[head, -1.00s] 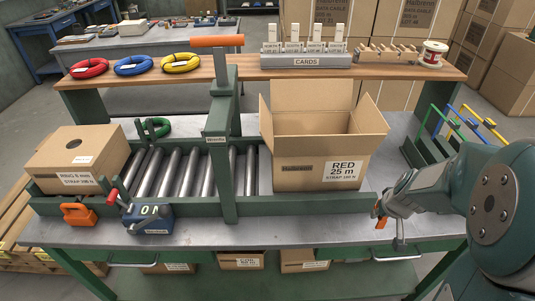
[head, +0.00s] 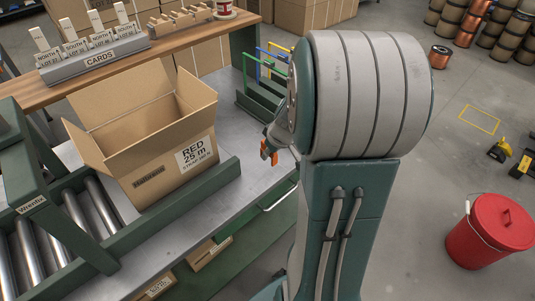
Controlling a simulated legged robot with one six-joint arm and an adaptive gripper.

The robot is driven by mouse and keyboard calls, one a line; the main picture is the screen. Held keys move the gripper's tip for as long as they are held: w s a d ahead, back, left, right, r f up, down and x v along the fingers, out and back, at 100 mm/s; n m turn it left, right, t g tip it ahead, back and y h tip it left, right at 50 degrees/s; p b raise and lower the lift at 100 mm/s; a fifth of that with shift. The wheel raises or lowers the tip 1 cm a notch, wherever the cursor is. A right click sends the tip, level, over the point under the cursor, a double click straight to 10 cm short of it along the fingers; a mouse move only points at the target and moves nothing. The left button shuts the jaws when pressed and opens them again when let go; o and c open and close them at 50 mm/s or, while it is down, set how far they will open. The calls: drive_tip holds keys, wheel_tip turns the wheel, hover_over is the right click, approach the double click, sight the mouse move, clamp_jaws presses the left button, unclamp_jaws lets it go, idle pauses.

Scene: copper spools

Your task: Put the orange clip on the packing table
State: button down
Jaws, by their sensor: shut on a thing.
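The orange clip (head: 273,157) shows as small orange bits at the tip of my gripper (head: 267,146). My gripper is shut on it, just right of the open cardboard box, over or beside the right part of the packing table (head: 232,198). I cannot tell whether the clip touches the table. The table has a grey metal top with a roller conveyor on its left. My arm hides much of the gripper and the ground behind it.
A wooden shelf (head: 180,45) carries a card rack (head: 95,55). Green, blue and yellow racks (head: 262,90) stand behind the gripper. A red bucket (head: 490,230) stands on open floor at right.

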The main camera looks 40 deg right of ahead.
drive_tip(key=w+d+f, duration=0.2)
drive_tip(key=d+f, duration=0.1)
drive_tip(key=w+d+f, duration=0.3)
drive_tip(key=shift+w+f, duration=0.2)
drive_tip(key=shift+w+d+f, duration=0.2)
drive_tip(key=shift+w+f, duration=0.15)
drive_tip(key=shift+f, duration=0.1)
wheel_tip(320, 180, down, 3)
drive_tip(key=shift+w+f, duration=0.1)
drive_tip(key=shift+w, duration=0.05)
drive_tip(key=shift+d+f, duration=0.15)
drive_tip(key=shift+f, duration=0.1)
drive_tip(key=c, duration=0.5)
unclamp_jaws()
